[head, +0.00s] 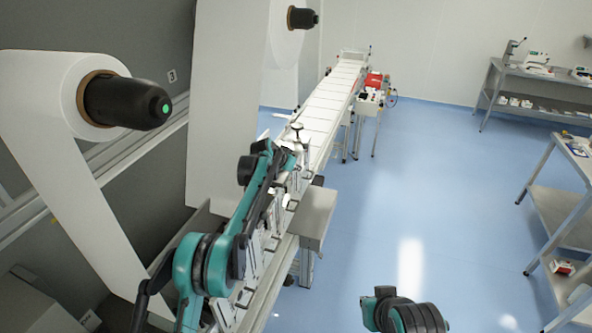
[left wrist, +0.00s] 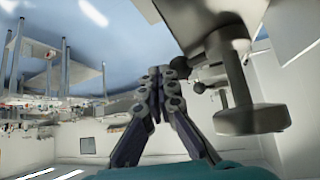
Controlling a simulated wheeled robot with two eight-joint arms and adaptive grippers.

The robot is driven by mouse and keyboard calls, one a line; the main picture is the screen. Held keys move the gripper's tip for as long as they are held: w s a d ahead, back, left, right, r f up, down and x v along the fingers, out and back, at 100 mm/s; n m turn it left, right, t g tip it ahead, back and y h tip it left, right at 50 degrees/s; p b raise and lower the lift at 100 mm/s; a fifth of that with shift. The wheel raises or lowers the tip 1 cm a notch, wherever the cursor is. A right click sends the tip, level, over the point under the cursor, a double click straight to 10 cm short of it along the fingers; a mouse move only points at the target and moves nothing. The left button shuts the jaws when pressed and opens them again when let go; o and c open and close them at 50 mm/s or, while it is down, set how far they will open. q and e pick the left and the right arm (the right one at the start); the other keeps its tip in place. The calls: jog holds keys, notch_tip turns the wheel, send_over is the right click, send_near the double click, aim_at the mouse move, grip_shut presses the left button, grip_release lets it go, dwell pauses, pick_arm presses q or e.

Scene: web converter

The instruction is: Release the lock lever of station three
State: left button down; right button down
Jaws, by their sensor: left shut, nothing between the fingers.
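My left arm reaches over the web machine in the head view, with its gripper (head: 287,152) low among the metal parts along the machine's side. In the left wrist view the dark fingers of this gripper (left wrist: 163,74) meet at their tips, shut and empty. Just right of them is a grey metal post with a rounded, disc-like end (left wrist: 250,119) and a small dark ball beside it. I cannot tell whether this is the lock lever of station three. The lever is not clearly seen in the head view. My right gripper is out of view; only part of its arm shows.
A white paper roll (head: 82,97) on a black core hangs at the left, with a "3" sign (head: 172,76) on the wall beyond. A conveyor (head: 327,105) runs away from the machine. Benches (head: 541,95) stand at the right. The blue floor between is clear.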

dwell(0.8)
pick_arm(q)
jog(key=shift+r, duration=0.15)
jog(key=v, duration=1.1)
jog(key=shift+s+a+r, duration=0.2)
jog(key=shift+r, duration=0.05)
jog(key=shift+f, duration=0.15)
